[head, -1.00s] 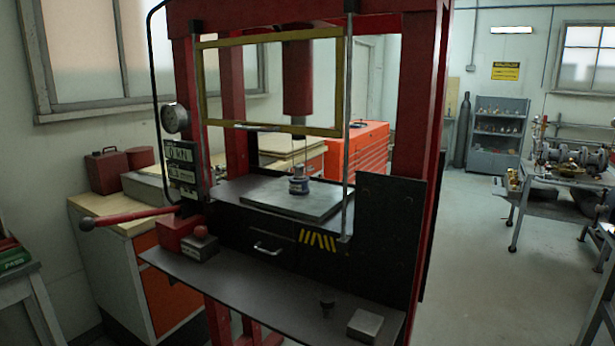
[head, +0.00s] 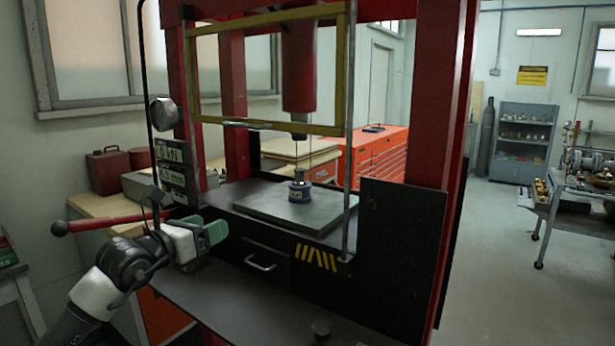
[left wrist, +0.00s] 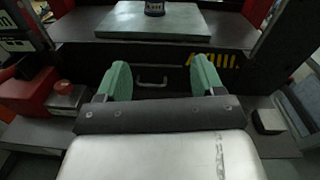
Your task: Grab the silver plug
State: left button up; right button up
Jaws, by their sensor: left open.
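A small cylinder with a silver upper part and a dark blue base (head: 300,190) stands upright on the grey press plate (head: 265,211), under the red ram. I cannot tell for certain whether the silver part is the plug. Its lower part also shows at the top of the left wrist view (left wrist: 154,8). My left gripper (head: 214,234), with green finger pads, is in front of the press, left of and nearer than the cylinder. In the left wrist view its fingers (left wrist: 162,82) are apart with nothing between them. My right gripper is not in view.
The yellow frame (head: 265,128) and thin upright rods border the press opening. A red lever (head: 110,221) sticks out left. A dark knob (head: 321,329) stands on the lower shelf. A grey block (left wrist: 268,117) sits at the shelf's right. Space around the cylinder is clear.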

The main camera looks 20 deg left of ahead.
aim_at(299, 172)
jog(key=i+l, duration=0.15)
jog(key=i, duration=0.25)
jog(key=i+l, duration=0.2)
jog(key=i, duration=0.2)
